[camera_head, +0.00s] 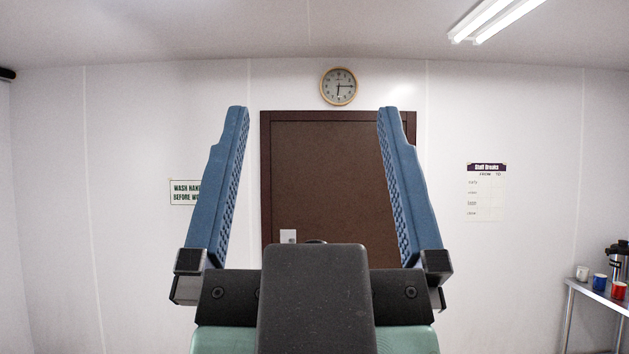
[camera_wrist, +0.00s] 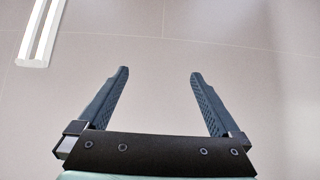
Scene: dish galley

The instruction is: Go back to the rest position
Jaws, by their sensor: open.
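My gripper (camera_head: 311,112) is raised in front of the head camera, its two blue ridged fingers pointing up and spread wide apart. It is open, with nothing between the fingers. In the wrist view my gripper (camera_wrist: 158,75) is also open and empty, set against the plain pale ceiling. The dark palm block hides the lower middle of the head view.
A brown door (camera_head: 312,180) is behind my gripper, with a round clock (camera_head: 338,87) above it. A ceiling light (camera_wrist: 41,30) shows in the wrist view. Nothing touches my gripper.

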